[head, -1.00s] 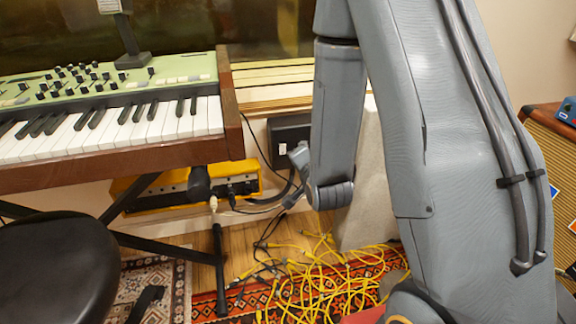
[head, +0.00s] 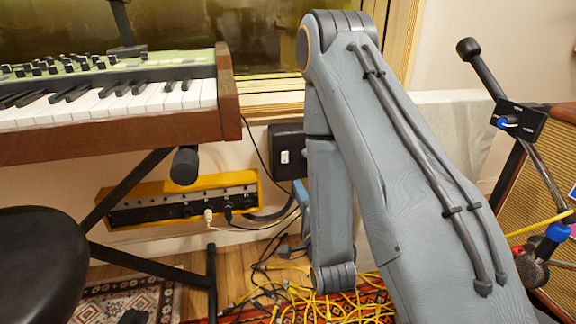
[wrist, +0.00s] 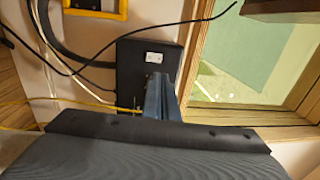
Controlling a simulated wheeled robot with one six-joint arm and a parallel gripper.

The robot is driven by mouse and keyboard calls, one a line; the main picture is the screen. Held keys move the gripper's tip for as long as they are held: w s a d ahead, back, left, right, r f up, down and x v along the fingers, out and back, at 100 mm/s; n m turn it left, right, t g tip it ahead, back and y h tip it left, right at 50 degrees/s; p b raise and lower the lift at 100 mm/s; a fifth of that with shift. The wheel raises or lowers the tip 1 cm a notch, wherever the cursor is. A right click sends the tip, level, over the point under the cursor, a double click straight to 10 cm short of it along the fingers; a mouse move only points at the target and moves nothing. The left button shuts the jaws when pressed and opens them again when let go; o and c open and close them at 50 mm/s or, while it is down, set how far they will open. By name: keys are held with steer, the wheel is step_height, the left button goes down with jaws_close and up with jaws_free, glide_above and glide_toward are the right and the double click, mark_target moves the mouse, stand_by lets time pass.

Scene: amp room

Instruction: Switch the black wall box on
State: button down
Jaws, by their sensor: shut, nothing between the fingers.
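The black wall box (head: 287,138) is fixed to the wall below the window, right of the keyboard. Its small white switch (head: 284,157) faces out. In the wrist view the box (wrist: 132,68) is near the picture's middle and the switch (wrist: 153,58) shows clearly; which way it is set is too small to tell. My gripper (wrist: 158,82) is shut and empty, its blue-grey fingers pointing at the box just beside the switch. Whether they touch the box I cannot tell. In the head view only a bit of my gripper shows below the box; my arm hides the rest.
The keyboard (head: 120,130) on its stand and a yellow-framed unit (head: 250,190) are to the left. Cables run along the wall near the box. Yellow cables (head: 300,306) lie on the floor. A microphone stand (head: 545,170) and a speaker cabinet are at right.

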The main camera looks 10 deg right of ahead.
steer(key=shift+d, duration=0.1)
steer(key=b, duration=0.6)
glide_toward(285, 154)
steer(key=w, duration=0.5)
steer(key=shift+w+r, duration=0.25)
steer(key=shift+w, duration=0.15)
steer(key=shift+w+r, duration=0.15)
steer(key=shift+w, duration=0.1)
